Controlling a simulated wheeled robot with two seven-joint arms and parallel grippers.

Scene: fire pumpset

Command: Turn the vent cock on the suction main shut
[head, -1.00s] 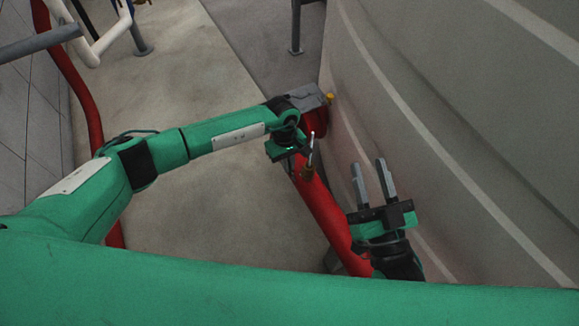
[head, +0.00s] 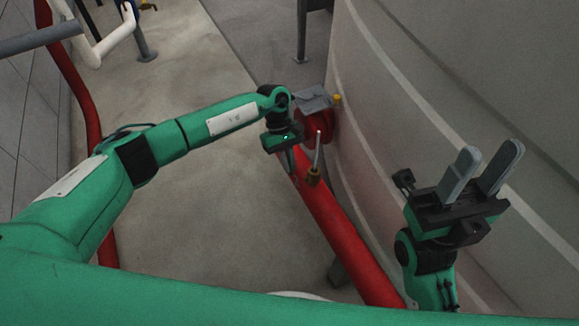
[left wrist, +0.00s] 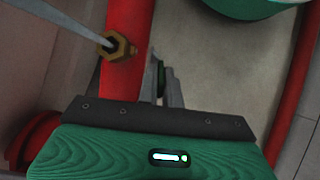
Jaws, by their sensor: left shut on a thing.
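The vent cock is a brass fitting (head: 313,176) with a pale steel lever (head: 318,150), on the red suction main (head: 345,225). The lever stands up from the brass in the head view. In the left wrist view the brass nut (left wrist: 118,45) is left of my fingers, its lever running to the upper left. My left gripper (head: 291,160) is just left of the cock, apart from the lever. Its fingers (left wrist: 164,82) are close together on a small dark green thing I cannot identify. My right gripper (head: 482,168) is open and empty beside the tank wall.
The large pale tank (head: 440,110) fills the right side. A red flange (head: 322,124) and a grey plate (head: 312,98) sit by its wall behind the cock. Another red pipe (head: 75,90) runs at the left. Concrete floor (head: 190,85) between is clear.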

